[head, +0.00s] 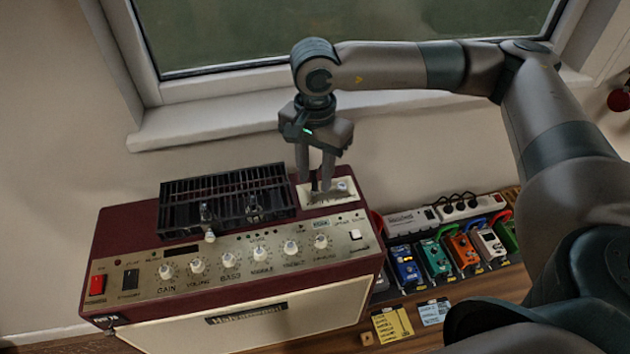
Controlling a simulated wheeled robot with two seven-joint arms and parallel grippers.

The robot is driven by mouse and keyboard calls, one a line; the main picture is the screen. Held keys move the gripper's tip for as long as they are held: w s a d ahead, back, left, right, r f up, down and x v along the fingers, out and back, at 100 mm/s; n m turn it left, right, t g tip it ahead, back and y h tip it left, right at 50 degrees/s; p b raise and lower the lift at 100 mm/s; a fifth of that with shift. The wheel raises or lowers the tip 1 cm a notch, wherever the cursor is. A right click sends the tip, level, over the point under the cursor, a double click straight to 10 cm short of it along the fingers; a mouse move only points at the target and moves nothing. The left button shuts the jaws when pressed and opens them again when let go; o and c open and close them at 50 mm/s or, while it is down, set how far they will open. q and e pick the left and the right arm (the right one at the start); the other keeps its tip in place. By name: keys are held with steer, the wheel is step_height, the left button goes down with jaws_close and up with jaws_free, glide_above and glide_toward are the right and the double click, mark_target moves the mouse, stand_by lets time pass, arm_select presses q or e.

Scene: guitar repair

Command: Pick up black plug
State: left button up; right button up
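My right gripper (315,186) points straight down over the right end of the amplifier's top. Its two fingers stand apart, with the tips low at a small white tray (345,186). A small dark item (314,184) shows between the fingertips; it may be the black plug, but it is too small and too covered to be sure. I cannot tell whether the fingers touch it. My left gripper is not in view.
The dark red amplifier (131,229) has a black grille (226,191) on top and a knob panel in front. Coloured pedals (405,268) and a white power strip (470,208) lie to the right. A yellow note (392,324) lies in front of the pedals. A window sill runs behind.

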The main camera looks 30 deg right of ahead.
steer(key=shift+f, duration=0.35)
steer(key=shift+c, duration=0.6)
jaws_close()
steer(key=shift+r, duration=0.2)
